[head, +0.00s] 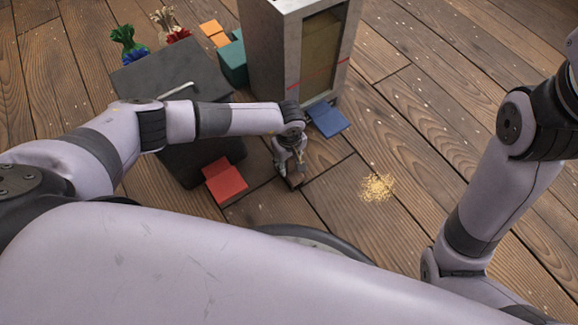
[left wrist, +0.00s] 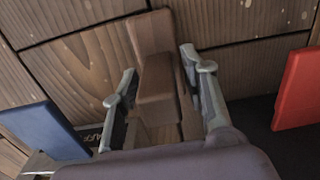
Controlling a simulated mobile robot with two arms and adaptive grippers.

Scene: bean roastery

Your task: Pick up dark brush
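The dark brush (left wrist: 157,85) is a brown, blocky thing with a flat upper part and a thicker block below it. It also shows in the head view as a small dark piece (head: 295,182) low by the floor, mostly hidden by my gripper. My left gripper (left wrist: 160,88) is open, with one finger on each side of the brush. A narrow gap seems to show beside the brush, and I see no clear grip on it. The left gripper also shows in the head view (head: 290,165), pointing down. My right arm is at the right, its gripper out of the picture.
A red flap (head: 226,182) and a dark box (head: 190,155) are left of the gripper. A blue flap (head: 327,118) is by a tall grey cabinet (head: 275,50). Pale grains (head: 377,187) lie on the floor at right. A teal box (head: 232,62) and sacks stand behind.

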